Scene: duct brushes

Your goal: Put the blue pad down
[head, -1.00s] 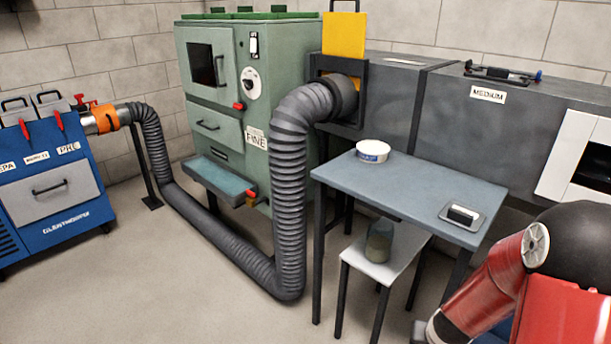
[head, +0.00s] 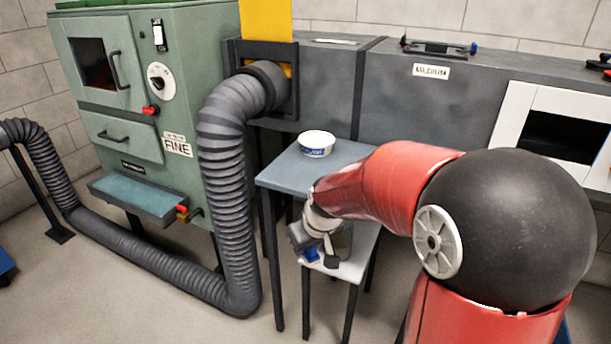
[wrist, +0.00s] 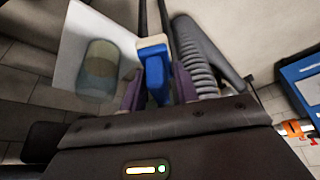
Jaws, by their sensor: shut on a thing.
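The blue pad (wrist: 155,72), a blue block with a cream-white end, is held between the purple fingers of my gripper (wrist: 158,88) in the wrist view. In the head view my gripper (head: 318,256) is by the white stool (head: 352,270), below the table's top, and a bit of the blue pad (head: 311,255) shows. In the wrist view the pad's cream end is near the stool's edge (wrist: 112,32). I cannot tell whether it touches. A greenish see-through jar (wrist: 98,68) stands on the stool; my arm mostly hides it in the head view.
The grey-blue table (head: 285,172) carries a white bowl (head: 316,144); my arm covers its right part. A ribbed grey hose (head: 226,200) runs left of the table to the grey duct (head: 390,105). The green machine (head: 140,100) stands at left. Floor is clear before the stool.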

